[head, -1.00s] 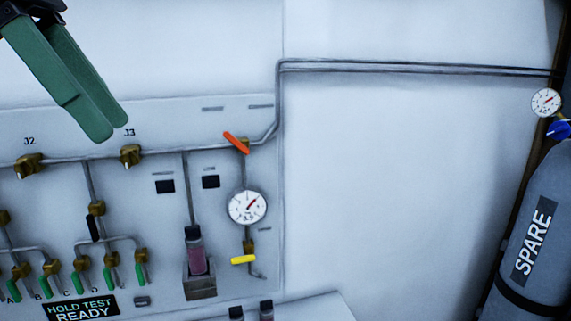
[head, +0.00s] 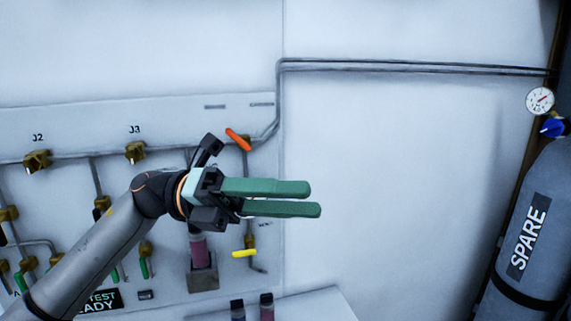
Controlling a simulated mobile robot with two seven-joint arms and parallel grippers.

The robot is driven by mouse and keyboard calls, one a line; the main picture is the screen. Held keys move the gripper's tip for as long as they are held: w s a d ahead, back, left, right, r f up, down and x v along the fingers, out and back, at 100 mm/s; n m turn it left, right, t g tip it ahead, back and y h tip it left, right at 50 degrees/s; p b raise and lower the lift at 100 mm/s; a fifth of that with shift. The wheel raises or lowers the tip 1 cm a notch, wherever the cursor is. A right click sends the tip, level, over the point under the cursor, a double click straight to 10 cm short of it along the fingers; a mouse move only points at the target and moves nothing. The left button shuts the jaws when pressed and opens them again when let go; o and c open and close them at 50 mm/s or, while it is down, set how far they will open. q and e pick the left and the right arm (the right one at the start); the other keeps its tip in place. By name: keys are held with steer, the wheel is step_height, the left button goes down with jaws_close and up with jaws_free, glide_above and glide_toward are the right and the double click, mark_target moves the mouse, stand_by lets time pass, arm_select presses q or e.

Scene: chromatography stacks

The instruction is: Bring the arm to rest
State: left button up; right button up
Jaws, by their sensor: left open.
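My left gripper (head: 314,199) shows in the middle of the head view, with its arm coming in from the lower left. Its two green fingers point right, lie side by side with a narrow gap, and hold nothing. The gripper is in front of the valve panel (head: 70,120), and its fingertips reach past the panel's right edge over the bare wall. It hides the round gauge and part of the pipe behind it. Whether it touches the panel cannot be told. My right gripper is out of the picture.
An orange-handled valve (head: 238,140) is just above the gripper and a yellow handle (head: 244,253) below. A vial (head: 198,248) sits in a holder on the panel. Two more vials (head: 267,306) stand at the bottom. A grey SPARE cylinder (head: 525,235) stands at right. The wall between is clear.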

arm_select(q)
steer(key=w+a+f+m+t+y, duration=0.3)
steer(key=f+m+t, duration=0.5)
steer(key=f+m, duration=0.3)
steer(key=w+a+f+m+t+y, duration=0.2)
steer(key=w+a+f+m+t, duration=0.1)
steer(key=f+m+t, duration=0.8)
steer(key=w+a+f+m+t+y, duration=0.3)
steer(key=f+m+t, duration=0.4)
steer(key=m, duration=0.7)
steer(key=s+a+f+n+g+y, duration=0.2)
steer(key=s+f+n+g, duration=0.1)
steer(key=s+f, duration=0.4)
steer(key=s+a+f+n+g+y, duration=0.3)
steer(key=s+f, duration=0.4)
steer(key=f, duration=0.5)
steer(key=s+a+f+n+g+y, duration=0.3)
steer(key=s+f+g, duration=0.1)
steer(key=s+f, duration=0.4)
step_height(320, 180, down, 2)
steer(key=shift+a+f+n, duration=0.15)
steer(key=shift+a+n, duration=0.05)
steer(key=shift+n, duration=0.1)
steer(key=shift+w+d, duration=0.1)
